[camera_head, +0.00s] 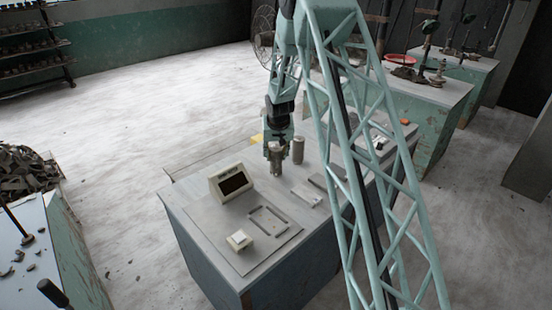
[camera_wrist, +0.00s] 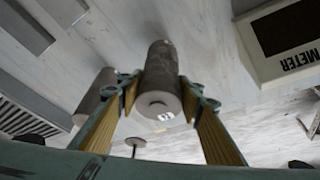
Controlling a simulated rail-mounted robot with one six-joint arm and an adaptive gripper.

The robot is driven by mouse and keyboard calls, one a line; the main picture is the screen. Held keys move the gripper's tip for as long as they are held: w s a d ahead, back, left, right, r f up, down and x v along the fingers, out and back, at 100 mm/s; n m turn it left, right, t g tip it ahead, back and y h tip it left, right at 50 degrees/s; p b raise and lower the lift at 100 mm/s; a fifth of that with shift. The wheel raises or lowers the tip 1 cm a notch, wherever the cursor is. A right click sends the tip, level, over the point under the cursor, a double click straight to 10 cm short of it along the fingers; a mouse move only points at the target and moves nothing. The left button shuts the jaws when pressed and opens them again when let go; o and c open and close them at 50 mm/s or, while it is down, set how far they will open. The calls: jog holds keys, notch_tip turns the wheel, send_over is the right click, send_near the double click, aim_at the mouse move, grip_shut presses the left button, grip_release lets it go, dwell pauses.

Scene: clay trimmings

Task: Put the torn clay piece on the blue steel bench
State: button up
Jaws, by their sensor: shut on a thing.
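My gripper (camera_head: 277,143) points down over the middle bench, shut on a grey cylinder (camera_wrist: 160,72). In the wrist view the fingers lie on both sides of it, and its round end has a small white mark. I cannot tell whether this cylinder is the torn clay piece. A second grey cylinder (camera_head: 298,150) stands close to the right of my gripper; it also shows in the wrist view (camera_wrist: 97,92). The middle bench (camera_head: 185,212) has a grey top and blue-grey sides and looks like the blue steel bench.
A meter box (camera_head: 230,182), a flat mat (camera_head: 243,264) and a small pale block (camera_head: 239,240) are on the middle bench. Small dark scraps (camera_head: 18,256) lie on a left bench (camera_head: 50,270), beside a dark trimmings pile (camera_head: 28,178). Another bench (camera_head: 440,92) stands behind right.

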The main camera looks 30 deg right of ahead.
jog(key=shift+f, duration=0.55)
jog(key=shift+f, duration=0.15)
jog(key=o, duration=1.2)
jog(key=shift+c, duration=0.2)
jog(key=shift+r, duration=0.2)
jog(key=v, duration=1.1)
jog(key=shift+s+r, duration=0.2)
jog(key=shift+r, duration=0.15)
jog(key=shift+a, duration=0.1)
